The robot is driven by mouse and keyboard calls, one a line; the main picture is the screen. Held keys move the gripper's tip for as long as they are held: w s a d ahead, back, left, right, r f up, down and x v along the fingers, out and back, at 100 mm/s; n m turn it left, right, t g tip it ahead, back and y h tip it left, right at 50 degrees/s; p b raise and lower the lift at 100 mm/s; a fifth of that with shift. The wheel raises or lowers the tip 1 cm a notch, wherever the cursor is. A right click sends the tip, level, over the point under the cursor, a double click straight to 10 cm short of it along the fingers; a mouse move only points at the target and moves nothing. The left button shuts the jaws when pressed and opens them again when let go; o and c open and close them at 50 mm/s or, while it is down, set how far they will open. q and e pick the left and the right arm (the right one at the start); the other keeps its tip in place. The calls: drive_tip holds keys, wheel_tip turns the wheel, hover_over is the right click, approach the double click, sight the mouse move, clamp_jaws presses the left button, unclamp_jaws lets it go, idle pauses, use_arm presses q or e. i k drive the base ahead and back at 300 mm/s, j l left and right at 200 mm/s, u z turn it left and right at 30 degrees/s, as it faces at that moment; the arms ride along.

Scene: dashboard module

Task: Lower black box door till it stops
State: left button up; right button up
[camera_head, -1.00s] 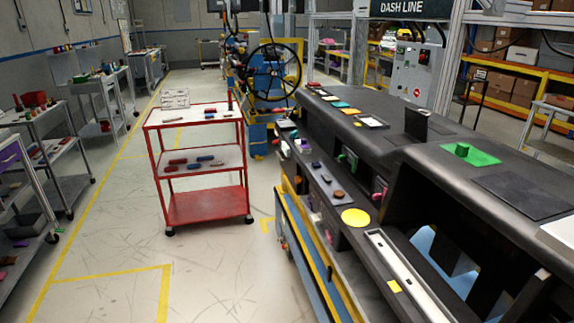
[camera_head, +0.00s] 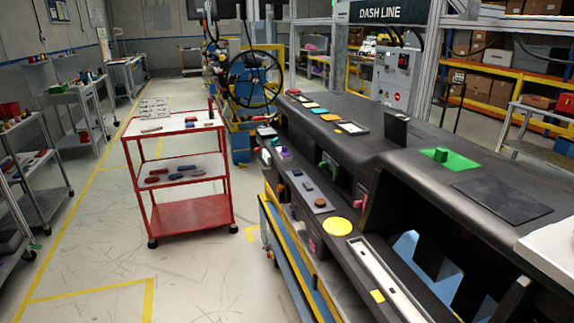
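A long black dashboard module (camera_head: 430,190) runs along the right half of the view. On its top a small black panel (camera_head: 395,128) stands upright; I cannot tell whether it is the black box door. A large dark opening (camera_head: 470,262) with light blue pieces inside shows in the dashboard's near side, lower right. No door is clearly seen on it. A flat black plate (camera_head: 502,200) lies on the top. Neither of my grippers is in view.
A red cart (camera_head: 187,212) with several small parts stands left of the dashboard. A yellow disc (camera_head: 338,226) and a green pad (camera_head: 450,161) sit on the dashboard. Grey floor at the lower left is clear.

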sight(273, 176)
drive_tip(key=i+j+z, duration=0.2)
drive_tip(key=i+z, duration=0.2)
drive_tip(key=i+j+z, duration=0.35)
